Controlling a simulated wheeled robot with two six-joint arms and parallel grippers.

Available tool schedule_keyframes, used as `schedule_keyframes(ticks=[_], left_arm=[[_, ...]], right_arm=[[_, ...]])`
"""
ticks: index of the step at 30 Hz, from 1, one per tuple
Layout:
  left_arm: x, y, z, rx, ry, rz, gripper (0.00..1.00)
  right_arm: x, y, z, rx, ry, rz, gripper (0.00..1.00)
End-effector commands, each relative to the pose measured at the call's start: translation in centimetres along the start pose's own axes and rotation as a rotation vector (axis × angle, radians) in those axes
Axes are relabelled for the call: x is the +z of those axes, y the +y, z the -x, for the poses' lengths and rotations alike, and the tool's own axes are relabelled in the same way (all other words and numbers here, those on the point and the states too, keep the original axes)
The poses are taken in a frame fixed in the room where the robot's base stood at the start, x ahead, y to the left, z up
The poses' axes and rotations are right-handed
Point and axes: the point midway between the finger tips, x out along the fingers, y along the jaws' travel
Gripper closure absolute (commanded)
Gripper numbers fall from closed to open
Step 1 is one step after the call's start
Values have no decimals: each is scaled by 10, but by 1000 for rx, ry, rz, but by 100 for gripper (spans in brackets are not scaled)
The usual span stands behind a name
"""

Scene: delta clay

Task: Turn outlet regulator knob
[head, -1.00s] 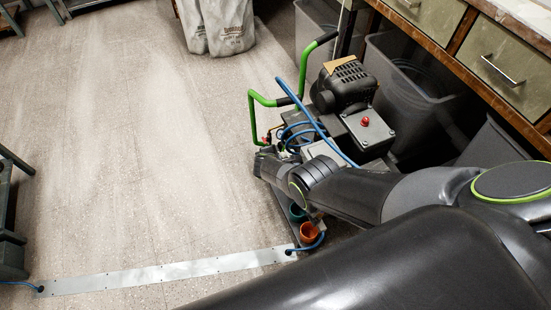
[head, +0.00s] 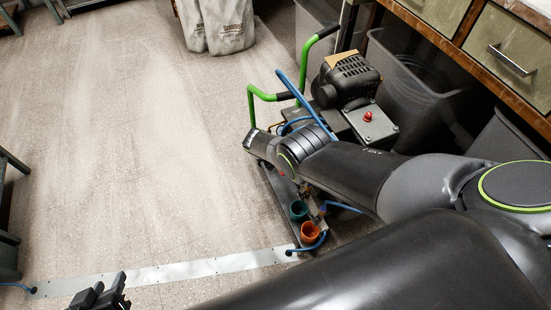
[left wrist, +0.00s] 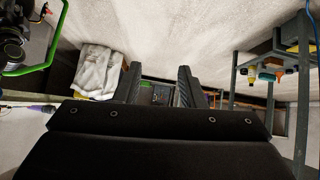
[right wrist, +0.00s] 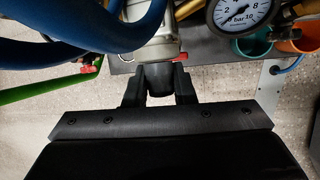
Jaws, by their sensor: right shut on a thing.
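The outlet regulator knob (right wrist: 160,77) is black and sits below a silver regulator body in the right wrist view. My right gripper (right wrist: 159,88) is shut on it, with one finger on each side. In the head view my right wrist covers the knob and the fingertips. The compressor (head: 347,82) stands on the floor with its green handles and blue hose. A round pressure gauge (right wrist: 239,10) reading in bar is right of the knob. My left gripper (left wrist: 158,88) is open and empty; in the head view it shows at the bottom left (head: 100,294), away from the compressor.
A green cup (head: 298,210) and an orange cup (head: 310,232) sit at the compressor's near end. A blue hose (right wrist: 75,35) loops close to my right gripper. Grey bins (head: 410,85) and a drawer bench are behind. A metal floor strip (head: 170,271) crosses the open floor.

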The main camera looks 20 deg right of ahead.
Motion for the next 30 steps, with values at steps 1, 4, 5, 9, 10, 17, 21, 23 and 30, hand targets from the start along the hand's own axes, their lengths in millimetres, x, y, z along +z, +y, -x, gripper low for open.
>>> schedule_keyframes(ticks=[1,4,5,9,10,17,21,23,30], left_arm=[[-11,-1,-2,-7,59,-8,64],[-33,-3,-3,-18,173,-22,64],[-39,-3,-2,-22,204,-27,64],[-64,-4,1,-33,330,-44,64],[-68,-4,2,-36,353,-48,64],[-89,-4,9,-44,464,-65,64],[-94,-4,11,-46,491,-69,64],[-95,-4,11,-47,495,-69,64],[-95,-4,11,-47,496,-69,64]], right_arm=[[4,3,-2,-5,-6,1,99],[4,3,-2,-22,-7,8,99],[4,3,-2,-27,-7,10,99],[4,3,-2,-46,-7,19,99],[4,3,-2,-50,-7,21,99],[4,2,-1,-68,-7,29,99],[4,2,-1,-72,-6,31,99],[4,2,0,-73,-6,31,99],[4,2,0,-74,-6,32,99]])
